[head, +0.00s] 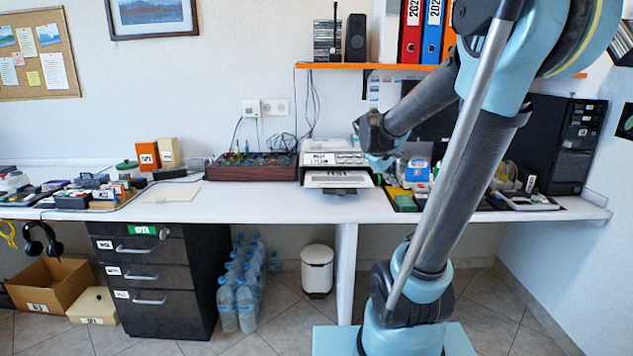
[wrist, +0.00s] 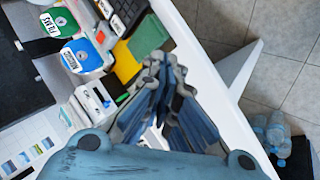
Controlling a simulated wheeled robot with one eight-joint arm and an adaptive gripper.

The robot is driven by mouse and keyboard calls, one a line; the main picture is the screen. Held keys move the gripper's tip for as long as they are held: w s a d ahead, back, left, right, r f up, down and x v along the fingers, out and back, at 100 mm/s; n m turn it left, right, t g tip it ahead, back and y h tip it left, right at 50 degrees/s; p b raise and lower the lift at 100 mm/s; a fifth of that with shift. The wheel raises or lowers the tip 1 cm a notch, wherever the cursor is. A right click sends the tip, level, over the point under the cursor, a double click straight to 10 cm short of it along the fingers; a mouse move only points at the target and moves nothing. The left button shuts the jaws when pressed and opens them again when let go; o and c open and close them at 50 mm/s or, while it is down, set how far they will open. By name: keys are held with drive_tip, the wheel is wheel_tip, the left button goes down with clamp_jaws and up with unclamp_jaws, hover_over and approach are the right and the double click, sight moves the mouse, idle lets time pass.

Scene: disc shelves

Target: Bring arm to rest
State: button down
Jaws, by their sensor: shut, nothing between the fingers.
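My gripper (wrist: 165,75) shows in the wrist view with its fingers together at the tips, empty, above the front part of the white desk (wrist: 203,62). In the head view my arm rises at the right and bends over the desk (head: 250,205). The gripper's fingers cannot be made out clearly in the head view. A white printer (head: 337,165) stands on the desk just left of my arm's end. It seems to show in part at the left of the wrist view.
An orange shelf (head: 350,66) with binders (head: 411,30) hangs above the desk. A black computer tower (head: 567,145) stands at the right. Trays of small items lie left and right on the desk. A black drawer unit (head: 150,275), water bottles (head: 240,285) and a white bin (head: 317,270) stand below.

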drive_tip(key=s+a+f+m+g+y, duration=0.1)
drive_tip(key=s+f, duration=0.5)
drive_tip(key=s, duration=0.7)
drive_tip(key=s+a+f+m+g+y, duration=0.2)
drive_tip(key=s+a+f+m+y, duration=0.2)
drive_tip(key=s, duration=0.9)
wheel_tip(320, 180, down, 3)
drive_tip(key=shift+s+a+f+m, duration=0.1)
drive_tip(key=shift+s+a+m, duration=0.1)
drive_tip(key=shift+a+m, duration=0.45)
drive_tip(key=shift+d, duration=0.1)
drive_tip(key=shift+w+f, duration=0.15)
drive_tip(key=shift+w, duration=0.35)
